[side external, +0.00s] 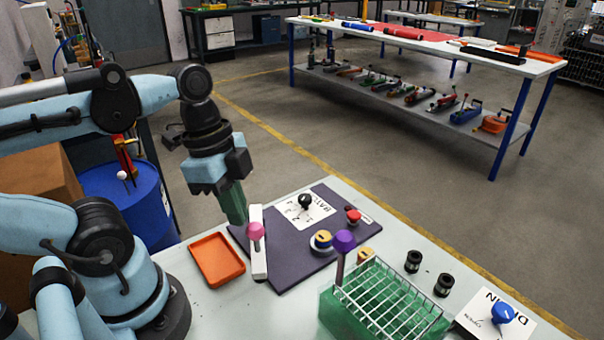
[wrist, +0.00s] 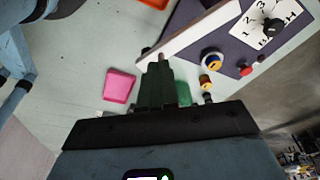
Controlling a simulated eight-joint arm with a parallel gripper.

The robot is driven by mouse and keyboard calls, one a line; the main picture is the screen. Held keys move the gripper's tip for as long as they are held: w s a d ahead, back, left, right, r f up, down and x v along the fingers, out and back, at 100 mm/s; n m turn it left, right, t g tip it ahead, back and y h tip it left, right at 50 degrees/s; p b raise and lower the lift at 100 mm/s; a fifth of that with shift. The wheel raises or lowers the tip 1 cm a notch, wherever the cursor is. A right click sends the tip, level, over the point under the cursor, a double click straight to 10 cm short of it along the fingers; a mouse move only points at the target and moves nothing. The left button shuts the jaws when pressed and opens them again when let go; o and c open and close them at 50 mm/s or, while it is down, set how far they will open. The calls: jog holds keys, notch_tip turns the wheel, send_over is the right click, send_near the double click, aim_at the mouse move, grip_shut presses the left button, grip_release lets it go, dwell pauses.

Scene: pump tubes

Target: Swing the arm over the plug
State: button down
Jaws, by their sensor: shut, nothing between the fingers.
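A white bar arm (side external: 258,265) with a pink knob (side external: 256,231) lies along the left part of a dark purple mat (side external: 300,272). It also shows in the wrist view (wrist: 195,33). A round blue-and-yellow piece (side external: 322,240) sits on the mat to its right, apart from the bar; it also shows in the wrist view (wrist: 211,60). I cannot tell for sure whether this is the plug. My gripper (side external: 240,220) is shut and empty, its green fingers pointing down just left of the bar. In the wrist view the fingertips (wrist: 158,65) appear close to the bar's end; contact is unclear.
An orange tray (side external: 217,261) is left of the mat. A numbered plate with a black knob (side external: 305,203) and a red knob (side external: 353,216) are on the mat. Black cylinders (side external: 413,262) stand right.

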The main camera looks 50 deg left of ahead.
jog(key=shift+w+d, duration=0.45)
jog(key=shift+w, duration=0.05)
dwell(0.8)
jog(key=n, duration=0.1)
jog(key=w+d+n, duration=0.1)
jog(key=n, duration=0.1)
jog(key=shift+w+t+y, duration=0.15)
jog(key=shift+t+y, duration=0.15)
jog(key=w+n+y, duration=0.1)
jog(key=w+n, duration=0.7)
jog(key=n, duration=0.1)
jog(key=shift+w+n+y, duration=0.25)
jog(key=shift+n+y, duration=0.15)
jog(key=shift+a, duration=0.1)
dwell(0.4)
